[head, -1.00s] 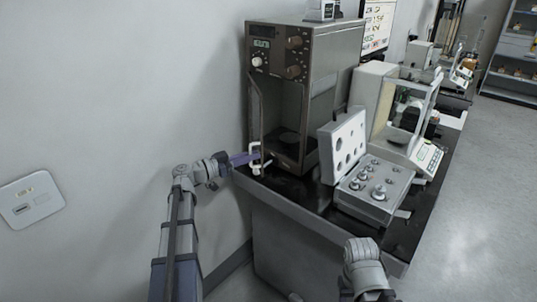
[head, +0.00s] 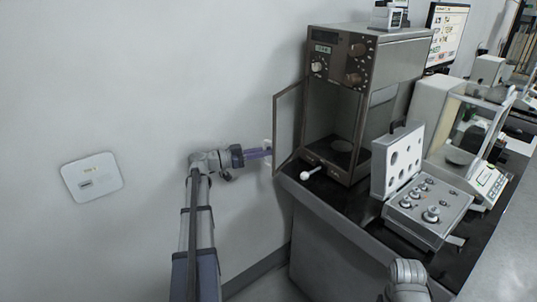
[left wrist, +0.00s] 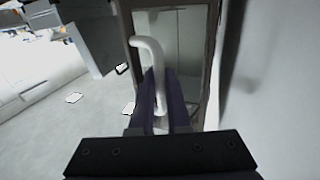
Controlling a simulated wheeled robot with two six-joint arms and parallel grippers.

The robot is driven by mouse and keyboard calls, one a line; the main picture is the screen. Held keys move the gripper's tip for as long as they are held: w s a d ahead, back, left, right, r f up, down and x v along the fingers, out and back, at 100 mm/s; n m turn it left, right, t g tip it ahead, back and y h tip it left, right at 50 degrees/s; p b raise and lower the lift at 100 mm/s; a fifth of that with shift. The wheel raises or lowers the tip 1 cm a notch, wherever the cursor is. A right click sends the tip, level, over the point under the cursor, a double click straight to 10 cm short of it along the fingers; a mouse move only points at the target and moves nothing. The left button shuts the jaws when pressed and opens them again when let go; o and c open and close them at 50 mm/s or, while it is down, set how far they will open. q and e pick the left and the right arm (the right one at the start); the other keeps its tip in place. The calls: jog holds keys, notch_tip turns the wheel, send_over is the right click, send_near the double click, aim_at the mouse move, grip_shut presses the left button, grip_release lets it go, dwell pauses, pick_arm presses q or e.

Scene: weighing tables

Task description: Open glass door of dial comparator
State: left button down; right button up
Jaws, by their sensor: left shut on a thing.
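The dial comparator (head: 392,62) is a tall brown-grey cabinet with a small green display and knobs at the top of its front. Its framed glass door (head: 288,126) stands open, swung out to the left of the dark chamber. My left gripper (head: 268,153) is shut on the door's white handle (head: 267,143), at the door's outer edge.
An open weight case (head: 400,160) with several metal weights sits on the black tabletop (head: 325,190), right of the comparator. A glass-sided balance (head: 485,180) stands farther right. A white-tipped rod lies before the comparator. The wall rises close behind my left arm.

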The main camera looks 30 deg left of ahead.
pick_arm(q)
jog(key=shift+a, duration=0.1)
dwell(0.3)
jog(key=c, duration=0.9)
grip_release()
jog(key=shift+w, duration=0.1)
